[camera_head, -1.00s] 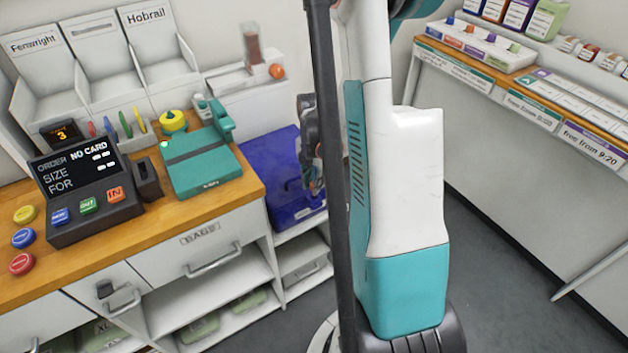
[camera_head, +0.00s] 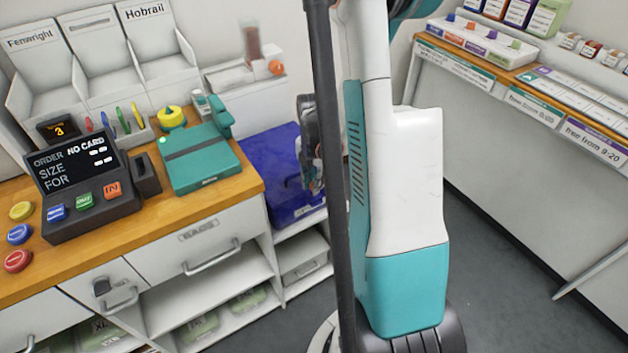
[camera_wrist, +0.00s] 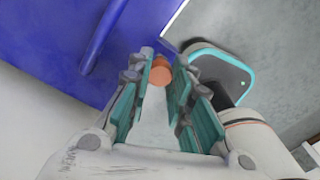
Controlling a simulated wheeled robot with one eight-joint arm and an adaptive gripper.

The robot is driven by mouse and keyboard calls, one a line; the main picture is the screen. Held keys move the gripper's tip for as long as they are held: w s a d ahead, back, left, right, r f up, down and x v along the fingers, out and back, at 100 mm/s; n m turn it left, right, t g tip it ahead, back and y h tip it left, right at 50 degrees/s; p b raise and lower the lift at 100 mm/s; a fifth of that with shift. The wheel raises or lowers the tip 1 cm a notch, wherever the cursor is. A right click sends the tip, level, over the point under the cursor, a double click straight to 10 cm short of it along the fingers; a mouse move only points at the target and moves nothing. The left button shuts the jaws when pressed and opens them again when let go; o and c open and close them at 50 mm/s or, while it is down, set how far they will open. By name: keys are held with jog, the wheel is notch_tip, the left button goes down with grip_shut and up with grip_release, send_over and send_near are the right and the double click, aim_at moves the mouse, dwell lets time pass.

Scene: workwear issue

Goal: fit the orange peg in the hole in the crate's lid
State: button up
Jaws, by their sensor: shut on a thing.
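The orange peg (camera_wrist: 160,75) shows in the wrist view between the teal-padded fingers of my gripper (camera_wrist: 167,62), which is shut on it. The blue crate (camera_wrist: 50,55) fills the upper left of the wrist view, with a raised bar along its surface. In the head view the blue crate (camera_head: 285,195) stands on a low shelf right of the wooden counter. My gripper (camera_head: 312,178) is in front of or over its right part, partly hidden by my dark column. I cannot make out the hole in the lid, nor whether the peg touches the crate.
The wooden counter (camera_head: 215,205) with an order terminal (camera_head: 85,185) and a teal device (camera_head: 200,160) is left of the crate. A white unit with an orange ball (camera_head: 276,67) stands behind. A second counter (camera_head: 520,85) runs along the right. Grey floor lies between.

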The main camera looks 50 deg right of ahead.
jog(key=shift+f+b, duration=0.4)
jog(key=shift+f, duration=0.8)
dwell(0.5)
jog(key=o, duration=0.8)
jog(key=shift+r, duration=0.15)
jog(key=shift+r+p, duration=3.1)
jog(key=shift+r, duration=1.3)
